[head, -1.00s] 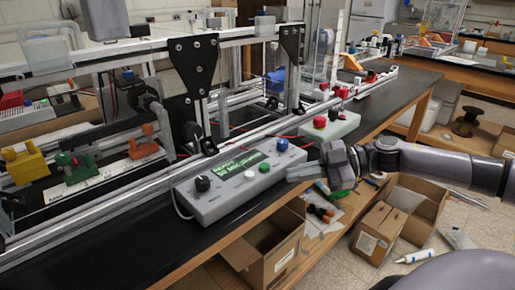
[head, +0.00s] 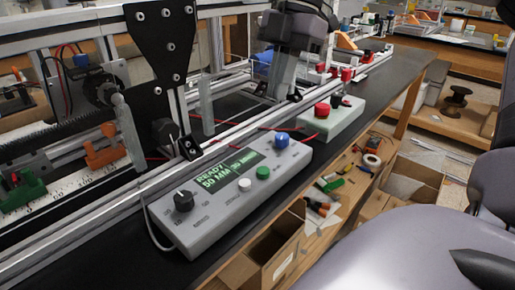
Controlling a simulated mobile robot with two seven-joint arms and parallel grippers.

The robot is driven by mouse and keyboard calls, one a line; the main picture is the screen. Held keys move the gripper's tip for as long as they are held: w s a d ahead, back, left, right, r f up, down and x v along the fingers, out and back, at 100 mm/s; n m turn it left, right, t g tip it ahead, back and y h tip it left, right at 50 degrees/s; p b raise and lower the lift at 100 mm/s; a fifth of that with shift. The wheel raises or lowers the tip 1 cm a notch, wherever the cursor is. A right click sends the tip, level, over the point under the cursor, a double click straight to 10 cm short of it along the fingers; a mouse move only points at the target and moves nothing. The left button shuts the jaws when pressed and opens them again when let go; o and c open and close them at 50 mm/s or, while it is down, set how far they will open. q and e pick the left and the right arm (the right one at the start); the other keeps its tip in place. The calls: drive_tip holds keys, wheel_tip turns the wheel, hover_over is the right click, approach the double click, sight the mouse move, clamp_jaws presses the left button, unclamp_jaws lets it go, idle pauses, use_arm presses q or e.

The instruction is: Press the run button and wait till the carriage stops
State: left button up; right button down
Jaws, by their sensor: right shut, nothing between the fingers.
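The grey control box (head: 215,212) lies on the black bench, its screen (head: 230,170) reading READY and 50 MM. It bears a black knob (head: 184,200), a white button (head: 244,184), a green button (head: 263,173) and a large blue button (head: 281,140). I cannot read which one is marked run. My right gripper (head: 281,92) is shut and empty, pointing down by the rail, above and behind the blue button in the picture, apart from all buttons. I cannot clearly single out the carriage on the frame. My left gripper is out of view.
A pale box with a red mushroom button (head: 322,110) stands behind the control box. Aluminium rails and a black bracket (head: 162,40) rise along the left. An orange clamp (head: 103,150) sits by a numbered scale (head: 70,192). Cardboard boxes (head: 270,255) stand below the bench.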

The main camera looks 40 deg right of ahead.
drive_tip(key=shift+r, duration=0.25)
drive_tip(key=shift+f, duration=0.1)
approach(263, 170)
drive_tip(key=x, duration=0.3)
drive_tip(key=b+x, duration=0.1)
drive_tip(key=x, duration=0.1)
drive_tip(key=shift+a+f, duration=0.15)
drive_tip(key=shift+a, duration=0.2)
drive_tip(key=shift+f, duration=0.5)
drive_tip(key=shift+f, duration=0.15)
